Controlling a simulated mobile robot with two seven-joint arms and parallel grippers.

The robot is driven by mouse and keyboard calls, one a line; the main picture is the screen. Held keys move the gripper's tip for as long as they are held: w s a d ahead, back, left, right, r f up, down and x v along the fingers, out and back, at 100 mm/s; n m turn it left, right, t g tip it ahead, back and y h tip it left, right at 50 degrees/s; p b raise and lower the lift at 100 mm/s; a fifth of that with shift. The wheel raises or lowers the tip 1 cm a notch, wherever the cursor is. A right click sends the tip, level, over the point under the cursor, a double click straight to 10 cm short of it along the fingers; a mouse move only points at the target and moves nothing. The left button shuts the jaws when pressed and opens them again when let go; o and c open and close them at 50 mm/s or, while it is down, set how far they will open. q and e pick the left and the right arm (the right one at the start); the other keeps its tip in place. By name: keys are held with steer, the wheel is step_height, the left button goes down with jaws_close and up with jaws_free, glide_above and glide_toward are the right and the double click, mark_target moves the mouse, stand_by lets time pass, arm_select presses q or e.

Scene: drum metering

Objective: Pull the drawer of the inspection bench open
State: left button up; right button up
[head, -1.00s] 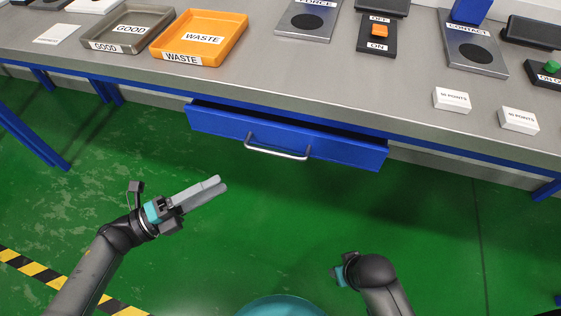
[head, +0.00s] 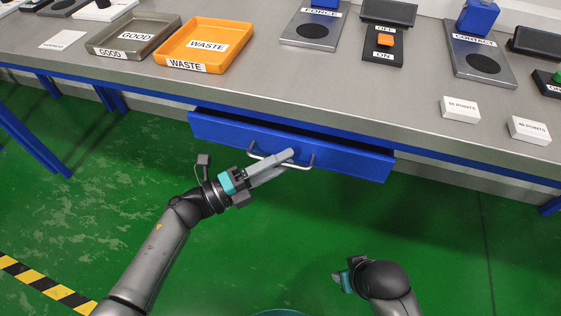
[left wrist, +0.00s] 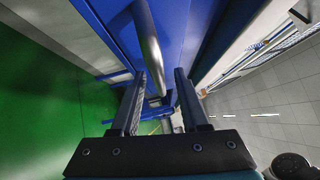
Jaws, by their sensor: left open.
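The blue drawer (head: 350,160) of the inspection bench stands a little way out, with a dark gap above its front. Its grey bar handle (head: 262,157) is on the front face. My left gripper (head: 288,158) is at the handle, its fingers overlapping the bar's right part in the head view. In the left wrist view the handle (left wrist: 149,45) runs from the top down into the space between the two open fingers (left wrist: 159,75). I cannot tell whether they touch it. My right gripper (head: 340,281) is low in front of the bench; its fingers are barely visible.
On the bench top (head: 330,85) are a grey GOOD tray (head: 108,54), an orange WASTE tray (head: 185,66), metal plates, a switch box (head: 383,44) and white points boxes (head: 460,109). The green floor (head: 250,245) before the drawer is clear apart from my arms.

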arm_select(q)
jaws_close()
stand_by(0.4)
stand_by(1.1)
